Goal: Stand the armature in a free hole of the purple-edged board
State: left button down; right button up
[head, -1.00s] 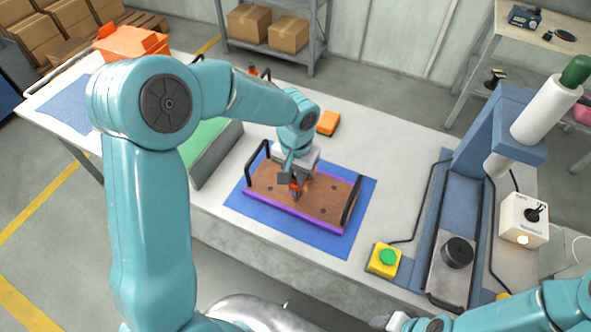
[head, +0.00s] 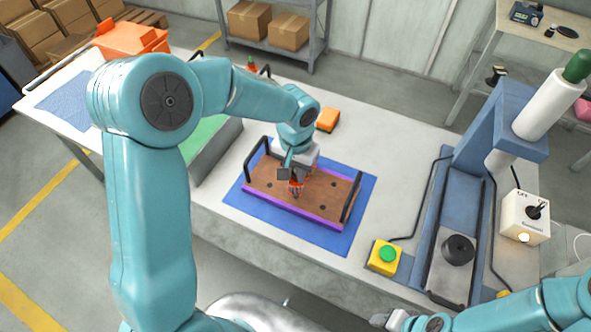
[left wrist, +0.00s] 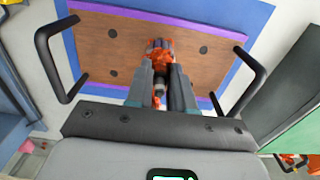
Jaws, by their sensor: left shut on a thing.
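The purple-edged board (head: 325,198) is a brown board with dark holes and black handles at both ends. It lies on a blue mat (head: 364,206) on the table. My left gripper (head: 294,180) is over the middle of the board, shut on the armature (head: 297,189), which shows red-orange windings and looks roughly upright. In the left wrist view the armature (left wrist: 159,48) sits between the fingers of my left gripper (left wrist: 161,70), in front of the board (left wrist: 185,28). Several holes around it look empty. Whether its lower end is in a hole is hidden. My right gripper (head: 380,320) barely shows at the bottom edge.
A yellow box with a green button (head: 387,256) stands right of the mat. A blue press (head: 490,140) with a black round part (head: 457,251) stands farther right.

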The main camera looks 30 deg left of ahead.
pick_arm(q)
jog(key=shift+f+b, duration=0.4)
jog(key=shift+r, duration=0.1)
jog(key=shift+r+p, duration=0.35)
jog(key=shift+r, duration=0.15)
dwell(0.7)
jog(key=shift+f+b, duration=1.35)
dwell(0.4)
jog(key=c, duration=0.9)
grip_release()
